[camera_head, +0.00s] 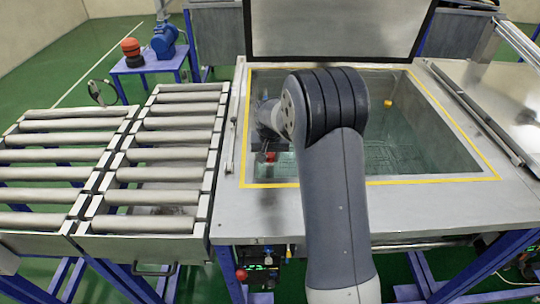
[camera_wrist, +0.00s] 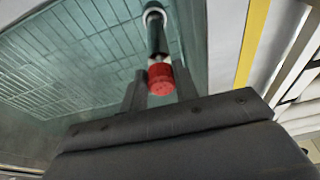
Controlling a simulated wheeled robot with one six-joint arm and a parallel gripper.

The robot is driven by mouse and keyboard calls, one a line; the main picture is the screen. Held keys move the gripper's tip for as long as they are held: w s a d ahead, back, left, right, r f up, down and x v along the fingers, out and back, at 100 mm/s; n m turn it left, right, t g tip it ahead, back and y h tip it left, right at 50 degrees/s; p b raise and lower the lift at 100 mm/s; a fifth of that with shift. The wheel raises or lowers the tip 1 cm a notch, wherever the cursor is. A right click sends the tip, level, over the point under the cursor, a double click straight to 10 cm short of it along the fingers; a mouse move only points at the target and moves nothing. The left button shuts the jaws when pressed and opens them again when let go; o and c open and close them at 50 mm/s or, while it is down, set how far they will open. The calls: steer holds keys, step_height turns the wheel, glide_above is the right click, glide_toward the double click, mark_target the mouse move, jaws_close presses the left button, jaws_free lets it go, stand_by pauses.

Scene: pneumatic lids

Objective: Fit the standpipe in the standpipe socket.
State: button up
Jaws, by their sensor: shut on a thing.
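The standpipe is a dark tube (camera_wrist: 158,38) with a red top (camera_wrist: 161,79), seen in the wrist view. My gripper (camera_wrist: 160,83) is shut on it near the red end, with one dark finger on each side. The tube points away from my gripper. At its far end is a pale ring (camera_wrist: 154,14), which may be the standpipe socket; I cannot tell whether the tube is inside it or only in front of it. In the head view the red top (camera_head: 270,157) shows low inside the tank at its left side, and my arm hides much around it.
The open tank (camera_head: 478,180) has a yellow-edged rim and a tiled floor under water. Its lid (camera_head: 340,28) stands raised behind. A small yellow object (camera_head: 387,103) is at the tank's far right. Roller conveyors (camera_head: 165,137) stand left; a blue table (camera_head: 150,64) stands behind them.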

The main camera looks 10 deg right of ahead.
steer(key=shift+f+b, duration=0.4)
steer(key=shift+f, duration=0.15)
steer(key=o, duration=1.1)
steer(key=shift+c, duration=0.2)
steer(key=shift+p+v, duration=1.9)
steer(key=shift+v, duration=1.6)
steer(key=b+v, duration=0.1)
steer(key=v, duration=0.9)
steer(key=shift+r+b, duration=0.35)
steer(key=shift+s+f, duration=0.1)
steer(key=shift+f, duration=0.05)
